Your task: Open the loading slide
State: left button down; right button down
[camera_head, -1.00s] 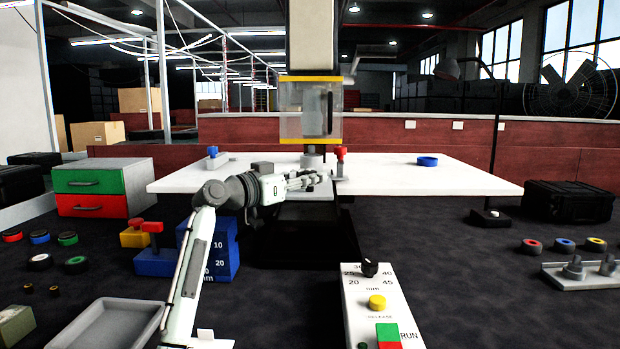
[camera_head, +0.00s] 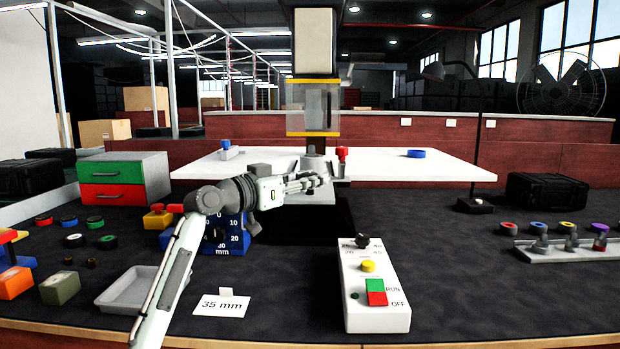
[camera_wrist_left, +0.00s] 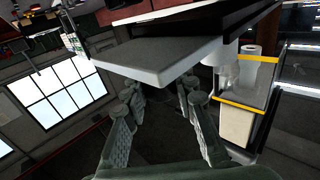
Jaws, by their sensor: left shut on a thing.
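The press-like machine (camera_head: 314,108) with a clear yellow-edged guard stands at the middle of the white table, and a grey round part sits below the guard. My left gripper (camera_head: 318,184) is at its front, beside the red-topped lever (camera_head: 341,155). In the left wrist view a flat grey slab (camera_wrist_left: 160,62), which looks like the loading slide, lies at the fingertips of my left gripper (camera_wrist_left: 165,95). The gripper is shut on it, though the exact contact is hard to see. The machine's yellow-edged guard also shows there at the right. My right gripper is out of view.
A control box (camera_head: 373,285) with RUN and OFF buttons stands in front. A blue gauge block (camera_head: 232,238), a grey tray (camera_head: 128,288) and a "35 mm" card (camera_head: 222,303) lie left of it.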

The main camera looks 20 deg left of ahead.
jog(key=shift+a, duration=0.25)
pick_arm(q)
jog(key=c, duration=1.3)
grip_release()
jog(key=shift+o, duration=0.6)
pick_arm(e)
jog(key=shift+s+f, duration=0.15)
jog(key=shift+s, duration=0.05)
pick_arm(q)
jog(key=v, duration=1.2)
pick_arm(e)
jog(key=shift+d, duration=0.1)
